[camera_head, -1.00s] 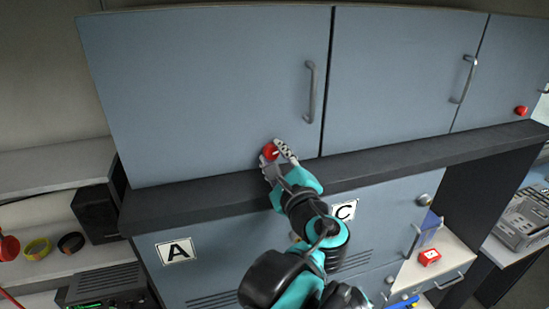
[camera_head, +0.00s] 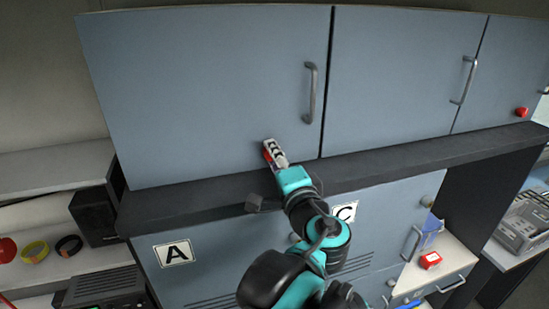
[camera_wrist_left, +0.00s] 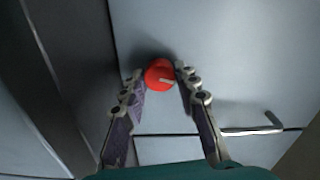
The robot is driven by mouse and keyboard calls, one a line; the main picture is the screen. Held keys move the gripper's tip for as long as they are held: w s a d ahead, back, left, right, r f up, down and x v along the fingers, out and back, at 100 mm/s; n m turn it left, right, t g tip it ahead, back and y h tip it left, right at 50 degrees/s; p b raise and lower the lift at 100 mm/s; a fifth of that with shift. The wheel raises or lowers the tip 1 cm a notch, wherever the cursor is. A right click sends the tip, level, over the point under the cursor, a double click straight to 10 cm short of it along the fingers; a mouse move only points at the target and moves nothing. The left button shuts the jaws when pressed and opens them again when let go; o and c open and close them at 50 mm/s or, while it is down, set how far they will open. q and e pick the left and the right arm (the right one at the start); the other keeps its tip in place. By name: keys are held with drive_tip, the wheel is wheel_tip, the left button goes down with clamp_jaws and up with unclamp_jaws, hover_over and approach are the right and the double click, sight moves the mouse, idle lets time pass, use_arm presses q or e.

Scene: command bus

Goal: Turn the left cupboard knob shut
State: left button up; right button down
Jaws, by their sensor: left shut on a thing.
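The red left cupboard knob (camera_wrist_left: 159,74) sits on the grey-blue left cupboard door (camera_head: 200,80), near its lower edge. In the head view the fingers cover most of the knob, and only a sliver of red shows. The gripper also shows in the left wrist view (camera_wrist_left: 160,82). My right gripper is not in view.
A vertical handle (camera_head: 310,92) stands on the left door, right of the knob. A dark ledge (camera_head: 420,152) runs just below the doors. Another red knob (camera_head: 521,112) is at the far right. A black speaker box (camera_head: 95,215) stands on the left shelf.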

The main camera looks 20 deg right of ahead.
use_arm(q)
drive_tip(key=shift+n, duration=1.5)
drive_tip(key=o, duration=1.2)
drive_tip(key=shift+c, duration=0.2)
drive_tip(key=s, duration=1.2)
drive_tip(key=shift+d, duration=0.2)
drive_tip(key=shift+f, duration=0.1)
